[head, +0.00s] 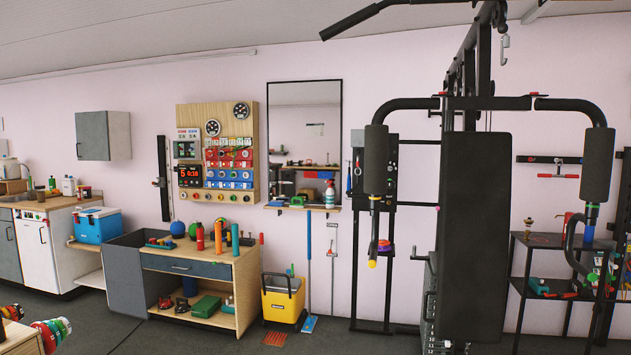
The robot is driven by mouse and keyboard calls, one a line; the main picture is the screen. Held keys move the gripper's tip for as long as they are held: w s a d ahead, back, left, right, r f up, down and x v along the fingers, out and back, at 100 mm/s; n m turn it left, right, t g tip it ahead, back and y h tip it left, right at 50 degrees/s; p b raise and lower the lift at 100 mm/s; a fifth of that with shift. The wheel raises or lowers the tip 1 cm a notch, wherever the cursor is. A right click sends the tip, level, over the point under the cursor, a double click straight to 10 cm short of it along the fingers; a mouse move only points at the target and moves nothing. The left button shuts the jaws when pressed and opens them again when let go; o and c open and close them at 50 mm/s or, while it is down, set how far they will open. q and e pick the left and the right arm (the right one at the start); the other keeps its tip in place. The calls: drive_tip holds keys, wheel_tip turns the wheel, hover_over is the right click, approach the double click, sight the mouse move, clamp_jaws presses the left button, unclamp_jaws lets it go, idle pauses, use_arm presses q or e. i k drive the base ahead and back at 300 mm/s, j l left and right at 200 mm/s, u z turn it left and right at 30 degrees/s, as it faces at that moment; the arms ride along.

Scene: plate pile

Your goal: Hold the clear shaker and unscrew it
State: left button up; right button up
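I cannot make out a clear shaker with certainty. Several small bottles and jars stand on the wooden counter (62,203) at the far left, among them a white bottle (68,186), but they are too small to identify. Neither of my grippers shows in the head view.
A black gym machine (474,230) fills the right centre. A wooden workbench (200,262) with coloured cylinders stands left of centre, beside a yellow bucket (284,302). Coloured weights (50,333) show at the lower left. Grey floor (150,335) is open in front.

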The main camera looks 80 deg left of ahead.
sight(41, 193)
drive_tip(key=u, duration=4.3)
drive_tip(key=i+z, duration=0.45)
drive_tip(key=i, duration=1.95)
drive_tip(key=i+z, duration=0.15)
drive_tip(key=i, duration=0.6)
drive_tip(key=i+z, duration=0.15)
drive_tip(key=i, duration=0.6)
drive_tip(key=i+j+z, duration=0.2)
drive_tip(key=i, duration=0.55)
drive_tip(key=i+u, duration=0.35)
drive_tip(key=i, duration=0.2)
drive_tip(key=i+l+u, duration=0.2)
drive_tip(key=i+u, duration=0.15)
drive_tip(key=i, duration=0.25)
drive_tip(key=i+j+u, duration=0.25)
drive_tip(key=i+u, duration=0.6)
drive_tip(key=i, duration=0.15)
drive_tip(key=i+l+u, duration=0.1)
drive_tip(key=i+u, duration=0.35)
drive_tip(key=i, duration=0.1)
